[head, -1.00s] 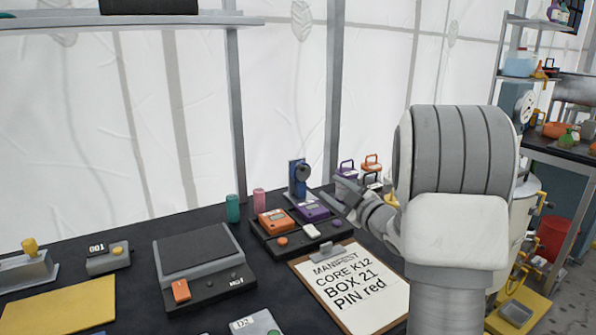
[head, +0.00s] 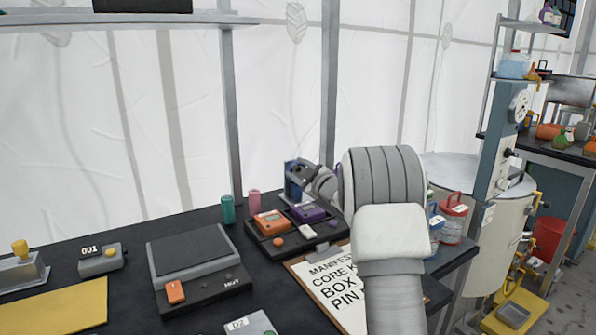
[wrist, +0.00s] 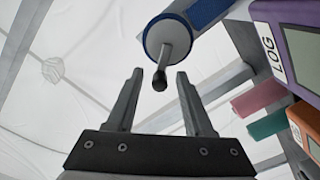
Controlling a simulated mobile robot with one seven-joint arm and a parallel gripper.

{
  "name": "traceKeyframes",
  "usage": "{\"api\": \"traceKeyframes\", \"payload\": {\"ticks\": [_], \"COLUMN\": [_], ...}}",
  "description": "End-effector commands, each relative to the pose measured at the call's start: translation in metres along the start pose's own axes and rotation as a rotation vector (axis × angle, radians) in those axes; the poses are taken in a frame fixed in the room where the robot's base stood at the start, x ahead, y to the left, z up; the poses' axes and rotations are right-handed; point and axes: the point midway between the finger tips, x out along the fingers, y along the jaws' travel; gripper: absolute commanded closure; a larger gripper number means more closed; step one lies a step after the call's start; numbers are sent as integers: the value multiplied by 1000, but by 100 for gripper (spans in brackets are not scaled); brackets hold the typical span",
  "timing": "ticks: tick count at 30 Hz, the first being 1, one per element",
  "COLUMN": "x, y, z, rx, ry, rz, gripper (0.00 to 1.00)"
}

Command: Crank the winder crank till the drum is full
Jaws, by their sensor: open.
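The winder (head: 292,176) is a small blue upright unit at the back of the dark bench, partly hidden by my gripper. In the wrist view the winder (wrist: 167,36) shows a grey round face with a blue rim. Its crank (wrist: 160,80) ends in a short dark knob pointing toward me. My gripper (wrist: 159,74) is open, with one finger on each side of the knob in the picture. I cannot tell how deep the knob sits between them; no contact shows. How full the drum is cannot be seen.
Orange (head: 271,223) and purple (head: 307,212) boxes sit in a dark tray just in front of the winder. Teal (head: 228,210) and pink (head: 254,203) cylinders stand to its left. A manifest clipboard (head: 335,290) lies in front, partly under my arm.

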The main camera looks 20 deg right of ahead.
Motion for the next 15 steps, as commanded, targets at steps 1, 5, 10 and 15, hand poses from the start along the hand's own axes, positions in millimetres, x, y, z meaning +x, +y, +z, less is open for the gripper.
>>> {"api": "traceKeyframes", "payload": {"ticks": [1,5,10,15], "x": [1,2,1,1], "y": [0,0,0,0], "z": [0,0,0,0], "rx": [0,0,0,0], "ry": [0,0,0,0], "rz": [0,0,0,0], "gripper": [48,48,57,88]}}
